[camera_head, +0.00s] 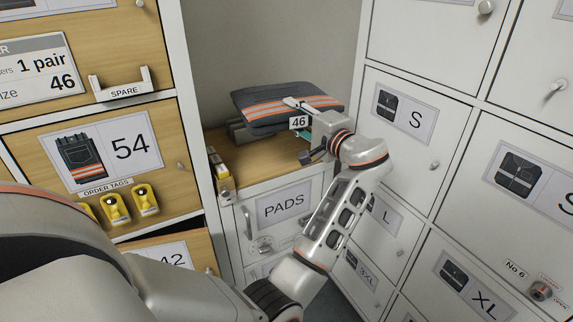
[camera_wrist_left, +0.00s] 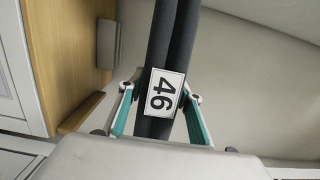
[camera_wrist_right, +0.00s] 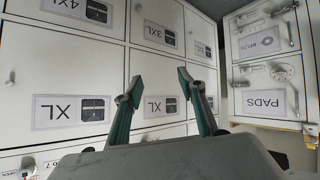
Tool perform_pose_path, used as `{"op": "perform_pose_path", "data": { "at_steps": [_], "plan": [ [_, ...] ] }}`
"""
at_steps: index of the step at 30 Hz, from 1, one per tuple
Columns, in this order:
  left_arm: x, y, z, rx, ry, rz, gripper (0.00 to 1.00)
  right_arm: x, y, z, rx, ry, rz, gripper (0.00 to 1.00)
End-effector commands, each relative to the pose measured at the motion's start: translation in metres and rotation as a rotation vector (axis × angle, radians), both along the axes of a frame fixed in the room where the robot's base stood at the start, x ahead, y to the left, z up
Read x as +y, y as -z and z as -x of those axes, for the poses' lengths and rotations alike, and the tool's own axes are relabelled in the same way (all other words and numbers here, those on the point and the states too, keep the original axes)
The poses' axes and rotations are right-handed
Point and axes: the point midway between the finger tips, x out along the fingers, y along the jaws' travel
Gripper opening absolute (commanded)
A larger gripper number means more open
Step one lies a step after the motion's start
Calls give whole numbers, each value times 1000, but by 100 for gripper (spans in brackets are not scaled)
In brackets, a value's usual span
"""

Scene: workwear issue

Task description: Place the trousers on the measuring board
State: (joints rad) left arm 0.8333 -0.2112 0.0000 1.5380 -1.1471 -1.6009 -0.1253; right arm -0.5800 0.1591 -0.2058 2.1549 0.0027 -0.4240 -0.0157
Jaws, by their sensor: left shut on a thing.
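The folded dark grey trousers (camera_head: 285,106), with orange and silver bands and a "46" tag, are in the alcove between the cabinets. My left gripper (camera_head: 308,140) is shut on their near edge. The left wrist view shows the folded edge (camera_wrist_left: 159,122) between its teal fingers, with the tag in front. The trousers are held level, with a gap above a wooden top (camera_head: 262,158). A grey block (camera_wrist_left: 109,43) stands on that top, partly hidden under the trousers. I cannot tell whether this top is the measuring board. My right gripper (camera_wrist_right: 160,100) is open and empty.
White lockers (camera_head: 433,150) with size labels stand close on the right. Wooden drawers (camera_head: 90,150) stand on the left, one slightly open. The "PADS" drawer (camera_head: 283,205) is under the wooden top. A yellow item (camera_head: 221,165) sits at its left edge.

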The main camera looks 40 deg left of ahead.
Motion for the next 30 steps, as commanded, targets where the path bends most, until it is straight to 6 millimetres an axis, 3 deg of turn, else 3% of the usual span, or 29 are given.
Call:
{"op": "perform_pose_path", "data": {
  "at_steps": [3, 11, 14, 24, 30],
  "plan": [
    [-7, -6, -6, 1, -65, -1, 0, 0, 11, 5, 15, -1, 1, 40],
    [-15, -16, -8, -4, -129, -3, 0, 0, 13, 6, 18, -1, 4, 40],
    [-15, -2, -7, 0, -132, -4, 0, 0, 15, 7, 20, -1, 3, 40],
    [-14, 76, -7, 5, -131, -6, 0, 6, 19, 4, 20, -7, -10, 40],
    [-14, 111, -7, 1, -130, -5, 0, 8, 19, 5, 20, -12, -14, 40]
  ]
}}
